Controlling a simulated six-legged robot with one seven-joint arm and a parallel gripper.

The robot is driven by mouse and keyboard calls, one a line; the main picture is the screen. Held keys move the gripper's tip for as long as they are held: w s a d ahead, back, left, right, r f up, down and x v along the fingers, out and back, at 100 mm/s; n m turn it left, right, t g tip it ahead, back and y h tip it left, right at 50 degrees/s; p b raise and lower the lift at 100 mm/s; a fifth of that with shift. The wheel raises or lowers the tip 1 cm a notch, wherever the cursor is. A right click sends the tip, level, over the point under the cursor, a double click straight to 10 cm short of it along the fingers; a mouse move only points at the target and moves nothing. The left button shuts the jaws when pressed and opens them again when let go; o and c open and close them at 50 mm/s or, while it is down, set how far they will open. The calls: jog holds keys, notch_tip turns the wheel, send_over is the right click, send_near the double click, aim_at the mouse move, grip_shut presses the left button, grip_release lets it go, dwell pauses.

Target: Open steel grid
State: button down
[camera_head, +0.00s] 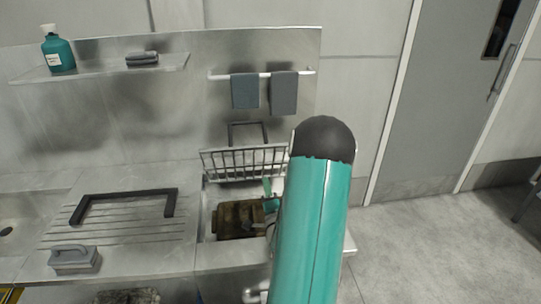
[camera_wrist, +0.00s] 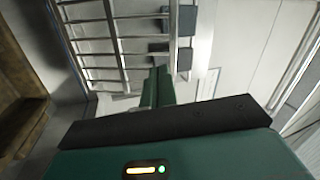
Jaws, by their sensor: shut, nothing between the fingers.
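The steel grid (camera_head: 245,163) is a barred metal panel, standing tilted up at the back of the sink basin in the head view. In the wrist view its bars (camera_wrist: 97,45) fill the upper left. My gripper (camera_head: 268,188) is shut and empty, just below and in front of the grid near its right side. In the wrist view my green fingers (camera_wrist: 158,88) are together at the centre, right of the bars. I cannot tell whether they touch the grid. My teal arm hides the basin's right side.
A brown block-like object (camera_head: 238,220) sits in the basin. A black handle (camera_head: 125,200) lies on the ribbed drainboard at left, near a grey brush-like item (camera_head: 74,259). Two grey towels (camera_head: 245,91) hang behind.

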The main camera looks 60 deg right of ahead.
aim_at(273, 151)
jog(key=s+m+h, duration=0.3)
jog(key=s+m, duration=0.1)
jog(key=s, duration=0.1)
jog(key=shift+g, duration=0.3)
jog(key=x, duration=1.3)
jog(key=shift+w+d+r, duration=0.1)
jog(key=shift+w, duration=0.35)
jog(key=shift+w+d+r+n+y, duration=0.3)
jog(key=shift+r, duration=0.2)
jog(key=w+d+r+g+y, duration=0.3)
jog(key=w+d+r, duration=0.3)
jog(key=w+d, duration=0.4)
jog(key=shift+d+r+y, duration=0.25)
jog(key=shift+d+y, duration=0.05)
jog(key=shift+d, duration=0.35)
